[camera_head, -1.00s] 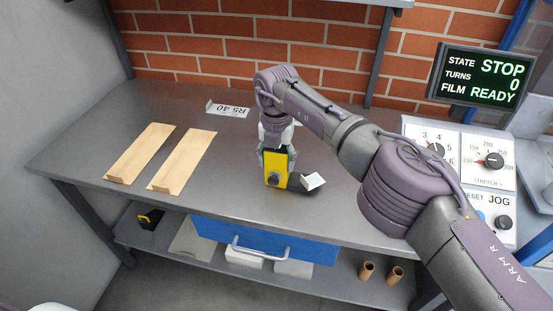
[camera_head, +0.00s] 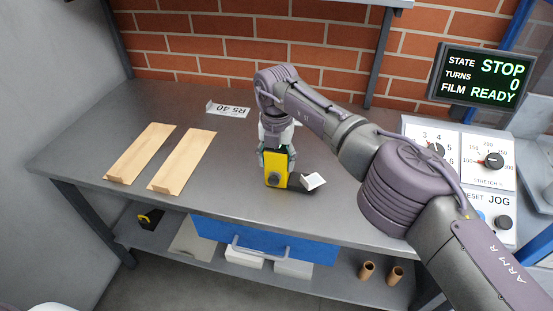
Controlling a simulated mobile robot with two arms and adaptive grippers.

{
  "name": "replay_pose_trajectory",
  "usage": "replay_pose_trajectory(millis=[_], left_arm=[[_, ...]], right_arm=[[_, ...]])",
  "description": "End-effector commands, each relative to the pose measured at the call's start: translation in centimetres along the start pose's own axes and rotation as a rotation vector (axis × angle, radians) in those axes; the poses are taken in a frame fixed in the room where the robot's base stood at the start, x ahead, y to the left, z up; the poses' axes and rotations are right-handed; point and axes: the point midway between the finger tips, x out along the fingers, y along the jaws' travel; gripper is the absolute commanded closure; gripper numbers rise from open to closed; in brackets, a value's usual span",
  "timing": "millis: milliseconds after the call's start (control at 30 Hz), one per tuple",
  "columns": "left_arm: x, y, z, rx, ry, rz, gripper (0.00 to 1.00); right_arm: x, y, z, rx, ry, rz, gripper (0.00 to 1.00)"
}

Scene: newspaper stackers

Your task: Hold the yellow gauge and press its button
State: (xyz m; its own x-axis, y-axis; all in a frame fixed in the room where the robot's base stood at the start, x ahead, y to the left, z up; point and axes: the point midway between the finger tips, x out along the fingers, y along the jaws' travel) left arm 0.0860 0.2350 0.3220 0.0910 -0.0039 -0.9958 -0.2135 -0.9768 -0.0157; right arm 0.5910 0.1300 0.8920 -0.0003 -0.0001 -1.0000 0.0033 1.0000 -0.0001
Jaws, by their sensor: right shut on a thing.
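The yellow gauge (camera_head: 275,164) stands upright near the front edge of the grey bench, right of the wooden pieces. It has a dark round knob or button low on its front face and a dark part with a white tilted face at its right. My right gripper (camera_head: 276,152) comes down from above and is shut on the gauge's upper part. The fingers partly cover the gauge's sides. I cannot tell whether the button is pressed. My left gripper is not in view.
Two light wooden pieces (camera_head: 184,162) lie on the bench (camera_head: 90,130) at left. A label reading RS 40 (camera_head: 228,110) lies behind. A control panel (camera_head: 487,158) and a display reading STOP (camera_head: 485,75) stand at right. A blue drawer (camera_head: 265,244) hangs below.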

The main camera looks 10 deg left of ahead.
Motion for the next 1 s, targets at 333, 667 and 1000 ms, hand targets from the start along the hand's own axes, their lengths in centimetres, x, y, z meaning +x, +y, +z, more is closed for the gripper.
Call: replay_pose_trajectory(millis=[333,667,1000], left_arm=[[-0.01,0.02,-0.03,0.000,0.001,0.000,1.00],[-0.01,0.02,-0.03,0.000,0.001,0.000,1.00],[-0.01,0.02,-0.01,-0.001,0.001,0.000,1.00]], right_arm=[[-0.05,0.00,0.02,0.000,-0.001,0.000,0.85],[-0.05,0.00,0.02,0.000,-0.001,0.000,0.85],[-0.05,0.01,0.02,0.000,-0.001,0.000,0.85]])
